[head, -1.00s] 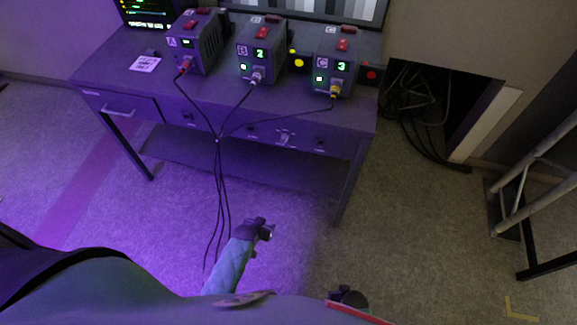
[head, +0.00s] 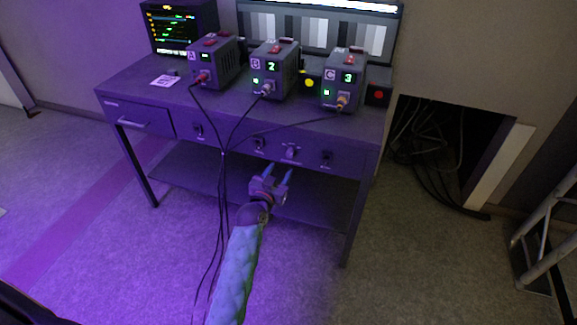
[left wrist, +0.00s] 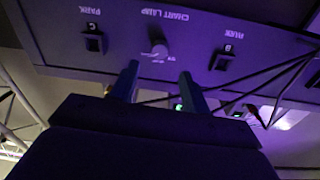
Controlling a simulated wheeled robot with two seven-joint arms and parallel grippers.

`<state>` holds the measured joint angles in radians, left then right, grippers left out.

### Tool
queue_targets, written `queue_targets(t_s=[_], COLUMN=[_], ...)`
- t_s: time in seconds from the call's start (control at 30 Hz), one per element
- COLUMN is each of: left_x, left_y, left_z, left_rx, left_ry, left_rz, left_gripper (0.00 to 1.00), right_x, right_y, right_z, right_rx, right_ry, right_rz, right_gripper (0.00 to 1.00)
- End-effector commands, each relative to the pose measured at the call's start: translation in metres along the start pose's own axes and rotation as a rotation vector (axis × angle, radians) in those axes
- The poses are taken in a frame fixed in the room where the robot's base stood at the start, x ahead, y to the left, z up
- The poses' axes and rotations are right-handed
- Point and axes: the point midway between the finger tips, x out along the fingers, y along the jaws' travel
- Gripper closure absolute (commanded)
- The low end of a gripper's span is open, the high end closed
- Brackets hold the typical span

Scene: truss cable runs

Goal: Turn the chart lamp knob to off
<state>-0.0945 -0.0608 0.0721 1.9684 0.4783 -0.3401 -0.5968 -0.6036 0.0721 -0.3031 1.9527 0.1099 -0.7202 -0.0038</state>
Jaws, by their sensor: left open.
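The chart lamp knob (head: 291,152) is a small grey knob on the front panel of the purple-lit desk. In the left wrist view the knob (left wrist: 159,48) sits by the lettering "CHART LAMP", and I cannot tell its setting. My left gripper (head: 278,170) is in front of the panel, a little below the knob. Its two blue fingers are apart and empty. In the left wrist view the open fingers (left wrist: 159,72) point toward the knob, one to each side, with a gap between them and the knob. My right gripper is not in view.
Dark switches flank the knob, one on the left (left wrist: 93,42) and one on the right (left wrist: 222,62) in the left wrist view. Black cables (head: 223,190) hang from the boxes past the desk front, left of my arm. A drawer (head: 140,119) is at the left. Open floor lies before the desk.

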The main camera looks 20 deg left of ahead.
Motion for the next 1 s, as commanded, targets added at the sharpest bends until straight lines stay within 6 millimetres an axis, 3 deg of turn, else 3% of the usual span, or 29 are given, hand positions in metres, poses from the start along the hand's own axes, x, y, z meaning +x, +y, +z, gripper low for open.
queue_targets(t_s=[0.5,0.93,1.0], left_x=[0.062,0.070,0.070], left_y=[0.000,0.000,0.000], left_z=[0.000,0.001,0.001], left_rx=[-0.002,-0.001,-0.001], left_ry=[-0.002,-0.003,-0.003], left_rz=[0.000,0.001,0.001], left_gripper=[0.53,0.53,0.67], right_x=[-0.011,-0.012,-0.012], right_y=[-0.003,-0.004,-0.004], right_z=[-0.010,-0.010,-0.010], right_rx=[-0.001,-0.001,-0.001], right_ry=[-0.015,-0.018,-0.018], right_rz=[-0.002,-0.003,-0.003], right_gripper=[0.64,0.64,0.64])
